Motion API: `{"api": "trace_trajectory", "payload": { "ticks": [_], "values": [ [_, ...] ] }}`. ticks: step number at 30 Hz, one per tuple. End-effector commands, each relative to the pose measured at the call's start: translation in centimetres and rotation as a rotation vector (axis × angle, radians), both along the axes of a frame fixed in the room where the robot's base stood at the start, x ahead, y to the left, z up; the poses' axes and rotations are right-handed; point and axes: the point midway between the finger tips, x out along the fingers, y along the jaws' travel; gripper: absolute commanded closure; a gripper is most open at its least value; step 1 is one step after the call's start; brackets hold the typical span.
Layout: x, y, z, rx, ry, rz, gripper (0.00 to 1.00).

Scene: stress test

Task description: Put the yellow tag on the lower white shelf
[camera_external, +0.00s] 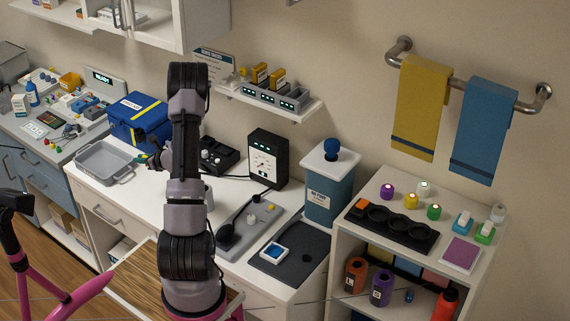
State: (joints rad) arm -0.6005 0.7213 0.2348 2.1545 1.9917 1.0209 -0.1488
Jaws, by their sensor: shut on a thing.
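My gripper (150,160) is partly hidden behind my arm, low over the white counter at the right end of the grey tray. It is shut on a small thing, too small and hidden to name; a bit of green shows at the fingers. I cannot surely pick out a yellow tag anywhere. The white shelf unit (338,250) stands at the right, and its lower compartment holds an orange bottle (355,275), a purple bottle (382,288) and a red bottle (445,306). A white wall shelf (300,113) holds a grey rack.
A blue case (140,118) and the grey tray (103,163) lie left of my arm. A black meter (267,158) and a blue bin (329,190) stand to its right. Several coloured pieces and a black holder (390,226) crowd the shelf unit's top. Towels (422,105) hang above.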

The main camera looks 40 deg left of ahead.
Motion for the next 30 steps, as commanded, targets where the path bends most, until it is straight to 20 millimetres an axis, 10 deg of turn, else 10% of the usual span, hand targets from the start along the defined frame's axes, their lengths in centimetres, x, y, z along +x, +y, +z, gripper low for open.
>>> {"api": "trace_trajectory", "payload": {
  "ticks": [15,30],
  "values": [
    [0.0,0.0,-10.1,-0.002,0.000,0.001,1.00],
    [0.0,0.0,-15.9,0.000,-0.001,0.001,1.00]
  ]
}}
